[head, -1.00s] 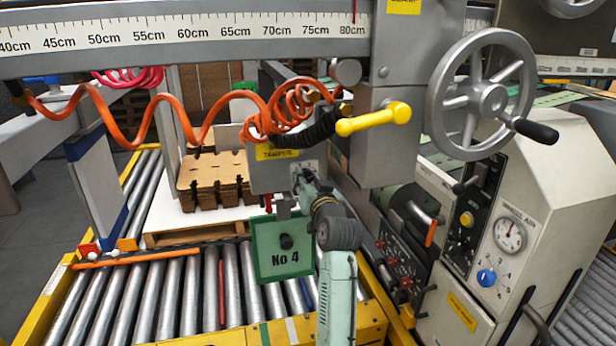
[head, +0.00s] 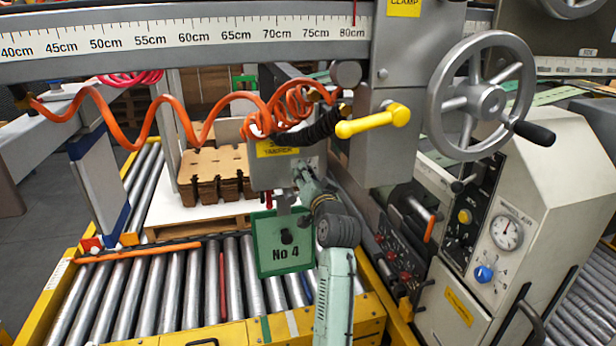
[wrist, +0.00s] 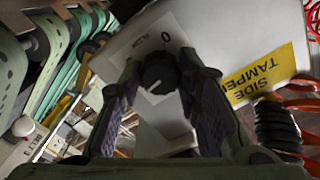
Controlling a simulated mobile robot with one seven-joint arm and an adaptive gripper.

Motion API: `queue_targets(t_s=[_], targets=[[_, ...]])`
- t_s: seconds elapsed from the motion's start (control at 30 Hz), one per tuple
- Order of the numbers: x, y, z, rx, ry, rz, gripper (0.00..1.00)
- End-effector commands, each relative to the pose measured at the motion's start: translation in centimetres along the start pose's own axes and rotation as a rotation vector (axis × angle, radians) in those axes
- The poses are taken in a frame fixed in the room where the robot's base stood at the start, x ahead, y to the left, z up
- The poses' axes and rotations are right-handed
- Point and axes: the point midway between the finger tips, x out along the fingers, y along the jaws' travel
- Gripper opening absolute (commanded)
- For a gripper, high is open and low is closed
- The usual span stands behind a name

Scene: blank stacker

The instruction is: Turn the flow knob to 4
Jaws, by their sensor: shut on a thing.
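A round black knob (wrist: 159,73) sits on a pale plate on the grey box with a yellow SIDE TAMPER label (wrist: 262,76). A printed 0 shows beside the knob, and a small pale mark is on its face; other scale figures are not readable. In the wrist view my gripper (wrist: 160,80) has its two dark fingers on either side of the knob, shut on it. In the head view my gripper (head: 303,178) is at the front of the tamper box (head: 283,174), and my arm hides the knob there.
A coiled orange hose (head: 280,112) and yellow lever (head: 374,120) are above. A handwheel (head: 480,97), gauge (head: 506,232) and blue knob (head: 484,274) are to the right. Rollers (head: 180,290) lie below.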

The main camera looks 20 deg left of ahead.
Motion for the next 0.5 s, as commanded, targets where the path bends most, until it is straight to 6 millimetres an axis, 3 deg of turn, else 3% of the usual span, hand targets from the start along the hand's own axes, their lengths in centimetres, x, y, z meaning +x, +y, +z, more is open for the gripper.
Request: queue_targets(t_s=[0.13,0.17,0.5], targets=[[0.00,-0.06,-0.04,-0.001,0.001,-0.001,0.03],[0.00,-0.06,-0.04,-0.001,0.001,-0.001,0.32],[0.00,-0.04,-0.03,-0.001,0.001,-0.001,0.51]])
